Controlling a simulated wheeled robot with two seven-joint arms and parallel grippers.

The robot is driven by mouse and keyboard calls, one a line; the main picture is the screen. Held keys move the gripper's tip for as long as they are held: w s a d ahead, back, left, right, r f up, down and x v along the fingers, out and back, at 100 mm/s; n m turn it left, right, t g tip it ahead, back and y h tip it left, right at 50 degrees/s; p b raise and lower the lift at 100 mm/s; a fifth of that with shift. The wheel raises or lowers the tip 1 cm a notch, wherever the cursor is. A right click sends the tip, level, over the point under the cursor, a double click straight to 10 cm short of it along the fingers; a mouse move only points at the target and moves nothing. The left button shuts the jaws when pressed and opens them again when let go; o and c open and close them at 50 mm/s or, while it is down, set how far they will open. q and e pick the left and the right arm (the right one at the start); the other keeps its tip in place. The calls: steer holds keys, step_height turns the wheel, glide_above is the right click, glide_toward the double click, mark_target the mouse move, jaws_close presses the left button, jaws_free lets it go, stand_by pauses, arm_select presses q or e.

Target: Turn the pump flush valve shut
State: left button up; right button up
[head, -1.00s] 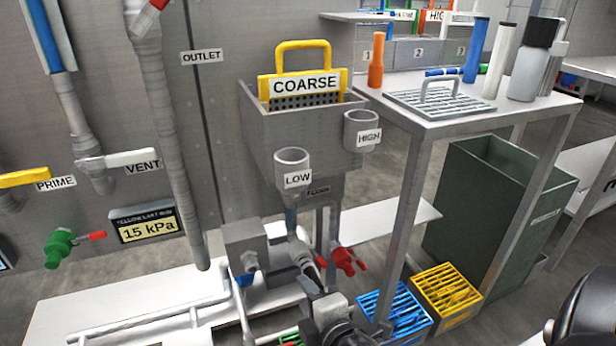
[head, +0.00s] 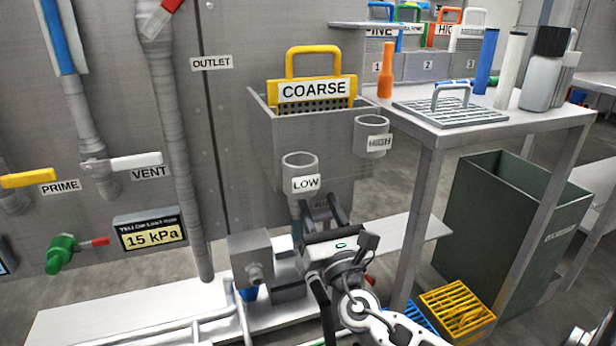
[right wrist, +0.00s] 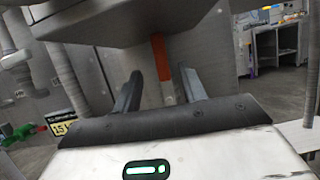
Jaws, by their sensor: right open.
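In the right wrist view a red lever (right wrist: 160,57), apparently the flush valve's handle, hangs upright below a grey overhang. It lies between my right gripper's two dark fingers (right wrist: 160,74), with gaps on both sides. The gripper is open. In the head view my right gripper (head: 323,212) is under the grey tank (head: 318,165), in front of the small flush label (head: 321,206), which is partly covered. The red valve is hidden there behind the gripper and wrist.
The tank carries LOW (head: 304,178) and HIGH (head: 372,138) cups. A steel table (head: 462,122) stands to the right, its leg near my right arm. A green bin (head: 500,215) and yellow crate (head: 457,308) are on the floor. A green valve (head: 62,254) is on the left wall.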

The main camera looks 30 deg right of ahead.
steer(key=x, duration=0.7)
steer(key=shift+w, duration=0.25)
jaws_close()
